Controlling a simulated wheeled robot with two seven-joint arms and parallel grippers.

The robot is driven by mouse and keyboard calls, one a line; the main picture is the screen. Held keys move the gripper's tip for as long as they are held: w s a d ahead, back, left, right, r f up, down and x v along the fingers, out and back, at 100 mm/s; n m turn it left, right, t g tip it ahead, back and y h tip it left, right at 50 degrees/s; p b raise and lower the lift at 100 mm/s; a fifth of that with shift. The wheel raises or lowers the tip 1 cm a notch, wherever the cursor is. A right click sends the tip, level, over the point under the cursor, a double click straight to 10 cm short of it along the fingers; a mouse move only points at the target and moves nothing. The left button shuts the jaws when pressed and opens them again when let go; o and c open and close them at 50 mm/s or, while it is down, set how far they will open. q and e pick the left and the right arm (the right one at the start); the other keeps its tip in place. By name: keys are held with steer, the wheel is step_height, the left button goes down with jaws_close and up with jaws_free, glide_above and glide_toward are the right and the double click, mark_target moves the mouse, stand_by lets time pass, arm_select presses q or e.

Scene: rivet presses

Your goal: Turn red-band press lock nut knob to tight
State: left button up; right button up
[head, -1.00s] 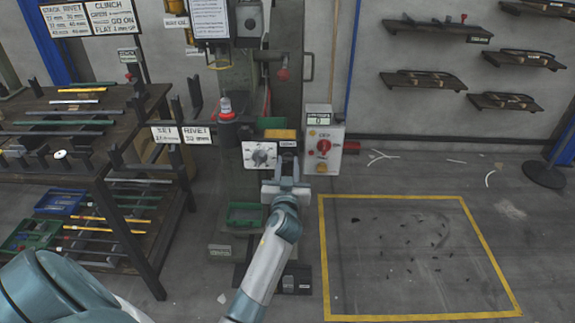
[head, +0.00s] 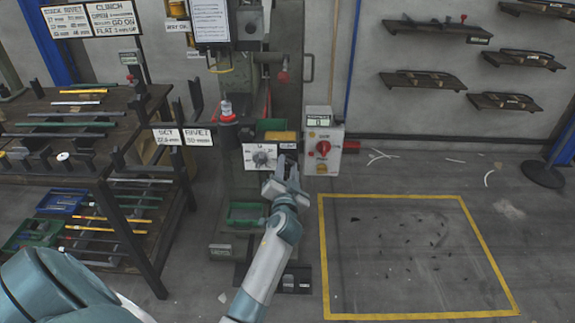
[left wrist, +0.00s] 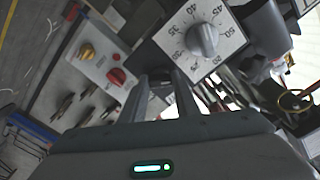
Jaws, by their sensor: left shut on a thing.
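The press (head: 285,85) stands against the back wall, with a red ring (head: 227,119) on its dark post. A white dial plate (head: 250,160) on its front carries a grey pointer knob, also clear in the left wrist view (left wrist: 203,41). My left gripper (head: 287,165) is at the press front, just right of the dial. In the left wrist view its two fingers (left wrist: 164,92) are shut on a small dark knob (left wrist: 160,78) beside the dial plate. The fingers hide much of this knob, and its markings cannot be read. My right gripper is not in view.
A control box (head: 323,130) with a red switch stands close right of the gripper. A rack (head: 100,185) of rods stands left.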

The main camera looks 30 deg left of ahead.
arm_select(q)
steer(key=m+p, duration=0.1)
steer(key=m, duration=0.4)
steer(key=shift+r+m+p, duration=0.15)
steer(key=shift+m+p, duration=0.2)
steer(key=shift+m, duration=0.05)
steer(key=m+p, duration=0.1)
steer(key=m, duration=0.4)
steer(key=shift+p, duration=0.3)
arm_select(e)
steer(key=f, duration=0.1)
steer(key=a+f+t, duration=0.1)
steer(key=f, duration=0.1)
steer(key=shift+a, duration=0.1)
arm_select(q)
steer(key=o, duration=1)
steer(key=shift+o, duration=0.2)
steer(key=shift+d+f, duration=0.1)
steer(key=shift+f, duration=0.1)
steer(key=shift+s+d, duration=0.3)
steer(key=shift+s, duration=0.3)
steer(key=b+v, duration=0.2)
steer(key=v, duration=1.4)
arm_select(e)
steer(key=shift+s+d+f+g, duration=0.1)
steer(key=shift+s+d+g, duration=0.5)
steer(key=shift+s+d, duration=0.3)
